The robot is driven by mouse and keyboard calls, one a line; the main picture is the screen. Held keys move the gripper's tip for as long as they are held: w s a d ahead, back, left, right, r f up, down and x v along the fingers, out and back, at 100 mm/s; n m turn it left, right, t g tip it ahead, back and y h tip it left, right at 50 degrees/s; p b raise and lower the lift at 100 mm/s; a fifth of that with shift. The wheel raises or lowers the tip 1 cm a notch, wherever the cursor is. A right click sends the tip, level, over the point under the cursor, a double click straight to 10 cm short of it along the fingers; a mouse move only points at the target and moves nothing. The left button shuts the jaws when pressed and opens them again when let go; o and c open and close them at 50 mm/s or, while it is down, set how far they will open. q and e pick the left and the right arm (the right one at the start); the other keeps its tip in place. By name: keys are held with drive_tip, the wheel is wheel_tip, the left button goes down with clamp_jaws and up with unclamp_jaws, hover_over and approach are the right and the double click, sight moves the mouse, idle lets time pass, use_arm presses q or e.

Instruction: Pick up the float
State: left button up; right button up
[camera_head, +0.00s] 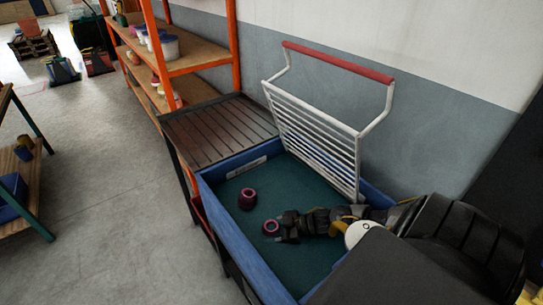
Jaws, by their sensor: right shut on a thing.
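A small dark pink float (270,228) with a hole in its middle is at the fingertips of my right gripper (281,226). My right gripper reaches in from the right and is shut on this float, over the green floor of the blue-rimmed bin (246,260). I cannot tell whether the float touches the floor. A second, similar float (247,199) stands on the bin floor just behind and to the left, apart from the gripper. My left gripper is not in view.
A white wire rack (317,139) with a red handle (338,63) rises at the back of the bin. A slatted dark table (217,130) adjoins the bin's far left. Orange-framed shelves (197,55) stand beyond. The bin floor left of the gripper is mostly clear.

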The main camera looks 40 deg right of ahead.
use_arm(q)
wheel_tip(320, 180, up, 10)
drive_tip(key=p, duration=1)
use_arm(e)
wheel_tip(320, 180, up, 10)
drive_tip(key=w+a+r+m+t+h+b, duration=0.25)
drive_tip(key=w+a+r, duration=0.35)
drive_tip(key=w+r, duration=0.3)
drive_tip(key=w+a+r+m+t+h+b, duration=0.1)
drive_tip(key=w+a+r+m+h+b, duration=0.2)
drive_tip(key=w+a+r, duration=0.55)
drive_tip(key=w+a+r+m+h+b, duration=0.1)
drive_tip(key=w+a+r+m+h, duration=0.1)
drive_tip(key=a+r, duration=0.6)
use_arm(q)
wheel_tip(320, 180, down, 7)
drive_tip(key=shift+b, duration=0.3)
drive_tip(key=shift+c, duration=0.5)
use_arm(e)
drive_tip(key=s+a+r+m+h, duration=0.1)
drive_tip(key=s+a+r, duration=0.6)
drive_tip(key=s+a, duration=0.1)
drive_tip(key=shift+s+a+r+h, duration=0.2)
drive_tip(key=shift+s+r+h, duration=0.1)
drive_tip(key=shift+s+h, duration=0.1)
drive_tip(key=shift+a, duration=0.1)
